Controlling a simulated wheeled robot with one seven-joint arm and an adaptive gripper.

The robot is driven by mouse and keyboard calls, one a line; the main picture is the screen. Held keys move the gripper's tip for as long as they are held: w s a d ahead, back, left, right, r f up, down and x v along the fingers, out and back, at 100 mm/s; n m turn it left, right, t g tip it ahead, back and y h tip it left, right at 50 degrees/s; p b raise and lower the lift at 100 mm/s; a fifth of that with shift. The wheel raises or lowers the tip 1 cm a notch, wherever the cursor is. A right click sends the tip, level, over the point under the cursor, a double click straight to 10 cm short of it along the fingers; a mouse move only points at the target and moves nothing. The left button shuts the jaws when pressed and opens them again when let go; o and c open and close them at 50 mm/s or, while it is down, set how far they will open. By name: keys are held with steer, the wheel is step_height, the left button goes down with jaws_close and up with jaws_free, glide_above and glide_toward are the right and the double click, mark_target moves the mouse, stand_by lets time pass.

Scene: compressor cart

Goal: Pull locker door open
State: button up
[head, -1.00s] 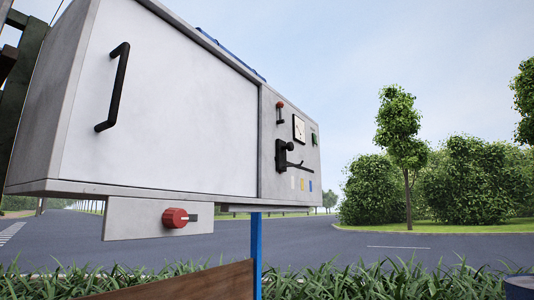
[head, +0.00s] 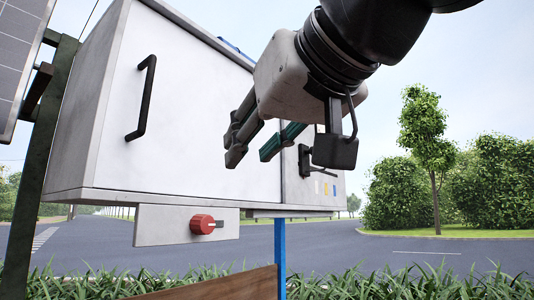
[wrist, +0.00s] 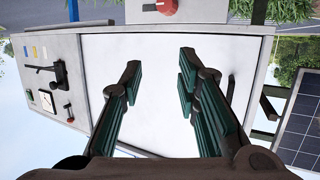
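The locker door (head: 200,110) is a flat white panel on a raised grey locker and looks shut. Its black bar handle (head: 143,98) stands upright near the door's left edge. My gripper (head: 250,153) is open and empty, in front of the door's right part, well right of the handle and apart from it. In the wrist view, which is turned upside down, the open fingers (wrist: 160,70) have the white door behind them. The handle (wrist: 231,88) shows there just right of the right finger, which appears to hide part of it.
A red knob (head: 205,224) sits on a grey plate below the door. A control panel with a black lever (head: 312,165) is right of the door, partly hidden by my gripper. A dark green post (head: 32,150) with a solar panel (head: 20,55) stands left.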

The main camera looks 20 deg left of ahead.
mark_target(150, 81)
steer(key=s+a+r+n+g+y, duration=0.15)
steer(key=s+a+r+y, duration=0.45)
steer(key=r, duration=0.6)
steer(key=shift+n+t+h, duration=0.25)
steer(key=shift+n+h, duration=0.2)
steer(key=shift+h, duration=0.15)
steer(key=x, duration=0.4)
steer(key=p+x, duration=0.1)
steer(key=x, duration=0.4)
steer(key=s+p+x, duration=0.1)
steer(key=x, duration=0.3)
steer(key=shift+a+f, duration=0.15)
steer(key=shift+a, duration=0.4)
jaws_close()
